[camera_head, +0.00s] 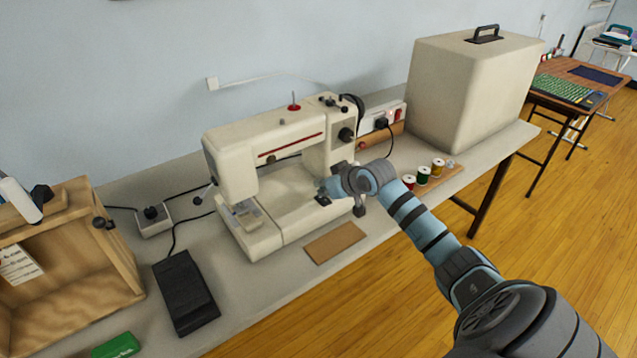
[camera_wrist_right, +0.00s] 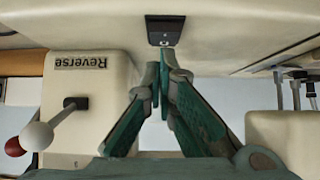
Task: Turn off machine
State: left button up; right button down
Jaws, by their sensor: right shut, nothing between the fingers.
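The cream sewing machine (camera_head: 225,160) stands on the grey table. My right gripper (camera_head: 324,194) reaches in from the right, under the machine's arm by its pillar. In the right wrist view my right gripper (camera_wrist_right: 164,72) is shut and empty, its teal fingers together. Its tips point at a small black switch (camera_wrist_right: 165,29) on the cream machine body (camera_wrist_right: 230,35), just below it in the picture. I cannot tell whether they touch it. A lever with a white ball (camera_wrist_right: 38,137) is beside a "Reverse" label (camera_wrist_right: 81,62), which appears upside down. My left gripper is not in view.
A black foot pedal (camera_head: 185,293) and an open wooden box (camera_head: 75,290) are on the left. A brown board (camera_head: 335,243) lies in front of the machine. Thread spools (camera_head: 423,176), a power strip (camera_head: 381,118) and a large cream case (camera_head: 465,85) are on the right.

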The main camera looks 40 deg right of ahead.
jog(key=shift+s+d+f, duration=0.1)
jog(key=shift+s+d, duration=0.05)
jog(key=shift+s+p, duration=0.55)
jog(key=shift+p, duration=0.2)
jog(key=shift+s, duration=0.25)
jog(key=r+p, duration=0.5)
jog(key=p, duration=0.1)
jog(key=shift+s+r, duration=0.2)
jog(key=p+v, duration=0.2)
jog(key=v, duration=0.6)
jog(key=shift+r, duration=0.4)
